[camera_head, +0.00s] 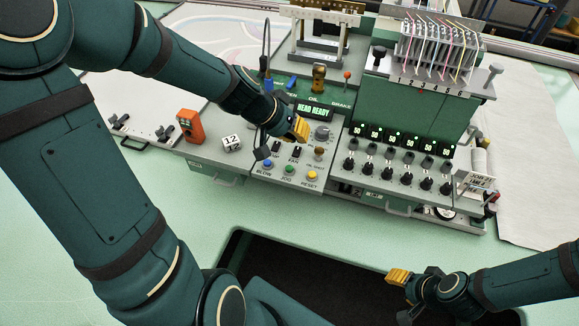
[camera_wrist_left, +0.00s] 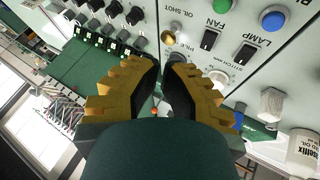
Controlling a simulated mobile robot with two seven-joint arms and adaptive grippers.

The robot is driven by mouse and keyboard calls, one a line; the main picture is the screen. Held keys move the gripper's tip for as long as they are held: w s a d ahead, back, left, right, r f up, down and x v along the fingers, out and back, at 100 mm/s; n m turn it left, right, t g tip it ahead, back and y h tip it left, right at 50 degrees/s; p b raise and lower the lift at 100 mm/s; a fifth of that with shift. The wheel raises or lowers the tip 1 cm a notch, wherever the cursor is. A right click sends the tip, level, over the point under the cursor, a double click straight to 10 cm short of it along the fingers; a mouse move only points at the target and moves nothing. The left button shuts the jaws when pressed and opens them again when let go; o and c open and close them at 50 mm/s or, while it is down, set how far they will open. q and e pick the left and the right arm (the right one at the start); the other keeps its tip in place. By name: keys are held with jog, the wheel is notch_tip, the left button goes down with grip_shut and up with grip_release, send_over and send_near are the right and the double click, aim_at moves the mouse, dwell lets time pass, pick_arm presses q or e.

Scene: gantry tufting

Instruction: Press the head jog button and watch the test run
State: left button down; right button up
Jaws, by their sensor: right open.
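The green JOG button (camera_head: 289,168) sits low on the grey control panel, between the blue BLOW button (camera_head: 267,163) and the yellow RESET button (camera_head: 312,175). The display (camera_head: 313,110) reads HEAD READY. My left gripper (camera_head: 299,128) hangs over the panel, above and apart from the JOG button. In the left wrist view its two fingers (camera_wrist_left: 164,66) are close together with a narrow gap and nothing held; the green button (camera_wrist_left: 222,5) shows at the top edge and the blue one (camera_wrist_left: 273,18) beside it. My right gripper (camera_head: 398,277) is open and empty at lower right.
Rows of black knobs (camera_head: 386,161) under small green displays stand right of the buttons. FAN and LAMP switches (camera_wrist_left: 209,39) and a brass OIL SHOT button (camera_wrist_left: 173,56) lie close by.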

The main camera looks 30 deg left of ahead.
pick_arm(q)
notch_tip(320, 180, down, 8)
jog(key=b, duration=0.6)
jog(key=shift+f+b, duration=0.2)
jog(key=shift+b, duration=0.2)
dwell(1.0)
jog(key=shift+f+b, duration=0.4)
jog(key=shift+b, duration=0.25)
jog(key=shift+f+b, duration=0.55)
jog(key=shift+b, duration=0.1)
dwell(0.6)
jog(key=shift+r, duration=0.2)
jog(key=shift+r+p, duration=0.7)
jog(key=shift+r, duration=0.1)
jog(key=shift+r+p, duration=1.85)
jog(key=shift+r, duration=0.65)
